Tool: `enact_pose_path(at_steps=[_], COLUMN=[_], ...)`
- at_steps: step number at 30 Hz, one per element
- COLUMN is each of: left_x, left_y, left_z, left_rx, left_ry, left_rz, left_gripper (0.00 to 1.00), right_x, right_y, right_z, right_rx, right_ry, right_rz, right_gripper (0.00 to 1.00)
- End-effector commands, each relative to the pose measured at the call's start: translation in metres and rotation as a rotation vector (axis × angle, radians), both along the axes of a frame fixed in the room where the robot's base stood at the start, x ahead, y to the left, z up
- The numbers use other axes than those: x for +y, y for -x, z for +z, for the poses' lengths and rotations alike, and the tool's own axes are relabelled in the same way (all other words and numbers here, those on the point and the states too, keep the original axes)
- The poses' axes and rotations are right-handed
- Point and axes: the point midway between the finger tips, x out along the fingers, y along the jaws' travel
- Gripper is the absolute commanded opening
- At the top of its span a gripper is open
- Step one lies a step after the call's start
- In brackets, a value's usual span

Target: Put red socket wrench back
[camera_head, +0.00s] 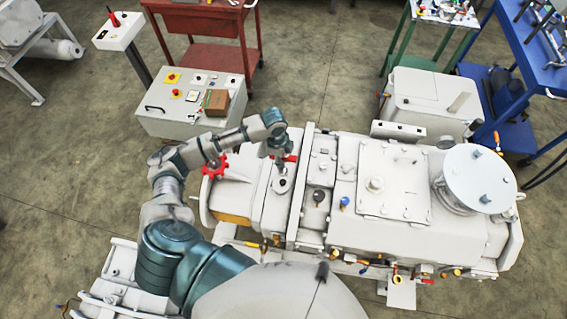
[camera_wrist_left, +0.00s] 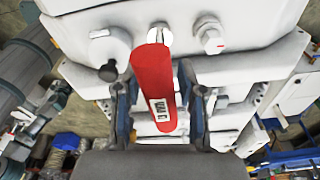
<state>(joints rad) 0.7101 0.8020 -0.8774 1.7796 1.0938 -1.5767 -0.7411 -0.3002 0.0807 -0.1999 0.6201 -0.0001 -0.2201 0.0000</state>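The red socket wrench shows in the left wrist view as a red handle (camera_wrist_left: 154,85) with a white label. In the head view, a small red part of it (camera_head: 291,158) sticks out at the right of my left gripper (camera_head: 279,153). In the wrist view the two dark fingers of my left gripper (camera_wrist_left: 158,105) stand on either side of the handle; whether they press on it is unclear. The gripper is over the left part of the white vacuum machine (camera_head: 345,200), above a round fitting. The wrench's lower end is hard to make out. My right gripper is not in view.
A grey control box (camera_head: 193,104) and a red cart (camera_head: 205,22) stand behind. A blue tool table (camera_head: 545,65) and a green-legged table (camera_head: 440,14) are at the back right. Floor shows between them.

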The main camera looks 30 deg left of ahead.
Motion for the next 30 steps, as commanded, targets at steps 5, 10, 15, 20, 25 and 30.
enact_pose_path(at_steps=[5, 10, 15, 20, 25, 30], left_x=[0.005, 0.009, 0.01, 0.01, 0.01, 0.01], left_y=[0.0, 0.001, 0.002, 0.002, 0.002, 0.002], left_z=[0.042, 0.072, 0.086, 0.088, 0.087, 0.087], left_rx=[-0.004, -0.003, -0.001, 0.0, 0.0, 0.0], left_ry=[0.0, 0.0, 0.0, 0.0, 0.0, 0.0], left_rz=[-0.001, -0.001, -0.001, -0.001, -0.001, -0.001], left_gripper=[0.4, 0.4, 0.4, 0.4, 0.4, 0.4], right_x=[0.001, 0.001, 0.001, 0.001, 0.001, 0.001], right_y=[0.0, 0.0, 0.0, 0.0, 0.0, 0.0], right_z=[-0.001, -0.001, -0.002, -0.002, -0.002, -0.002], right_rx=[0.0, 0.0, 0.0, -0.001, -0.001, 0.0], right_ry=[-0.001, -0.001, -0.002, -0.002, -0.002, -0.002], right_rz=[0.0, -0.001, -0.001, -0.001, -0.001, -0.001], right_gripper=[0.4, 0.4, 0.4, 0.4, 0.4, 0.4])
